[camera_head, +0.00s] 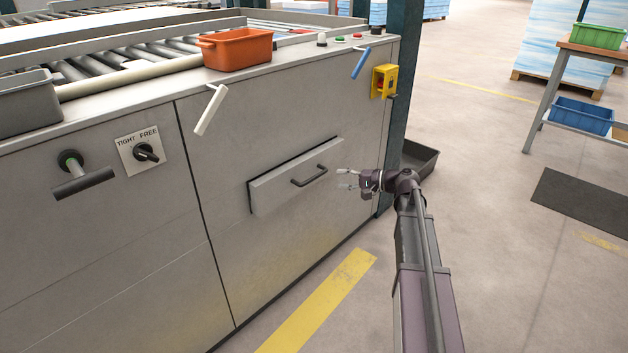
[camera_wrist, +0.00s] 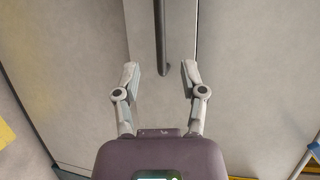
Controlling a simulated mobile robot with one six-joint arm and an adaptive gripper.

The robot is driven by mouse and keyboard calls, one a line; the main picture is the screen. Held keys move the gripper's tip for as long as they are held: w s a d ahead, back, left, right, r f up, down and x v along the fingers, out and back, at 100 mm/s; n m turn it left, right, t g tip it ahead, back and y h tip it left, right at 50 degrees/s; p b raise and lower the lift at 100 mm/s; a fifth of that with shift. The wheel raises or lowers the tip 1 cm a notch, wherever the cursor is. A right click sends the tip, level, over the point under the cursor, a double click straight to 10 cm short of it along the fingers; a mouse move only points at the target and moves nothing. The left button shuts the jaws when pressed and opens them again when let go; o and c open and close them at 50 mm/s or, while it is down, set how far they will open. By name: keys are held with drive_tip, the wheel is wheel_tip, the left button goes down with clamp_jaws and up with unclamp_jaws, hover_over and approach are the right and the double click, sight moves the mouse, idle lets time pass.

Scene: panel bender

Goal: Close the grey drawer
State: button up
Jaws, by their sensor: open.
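The grey drawer (camera_head: 274,191) is in the front of the grey machine. Its front stands a little proud of the panel, with a dark gap along the upper edge. A dark bar handle (camera_head: 310,177) is on it. My gripper (camera_head: 345,178) is open and empty, to the right of the handle in the head view and apart from it. In the wrist view the drawer front (camera_wrist: 187,30) lies ahead of my gripper (camera_wrist: 159,68). The handle (camera_wrist: 161,38) appears between the two fingertips, its lower end near their level. I cannot tell the exact distance to it.
A white lever (camera_head: 210,110), a blue lever (camera_head: 361,62) and a yellow switch box (camera_head: 384,82) stick out above the drawer. An orange bin (camera_head: 236,48) sits on top. A dark tray (camera_head: 418,158) lies beyond my gripper.

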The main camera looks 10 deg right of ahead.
sight(314, 178)
drive_tip(key=b+x, duration=0.1)
drive_tip(key=x, duration=0.8)
drive_tip(key=shift+w+a+f+b, duration=0.1)
drive_tip(key=shift+w+a+b, duration=0.1)
drive_tip(key=shift+b, duration=0.1)
clamp_jaws()
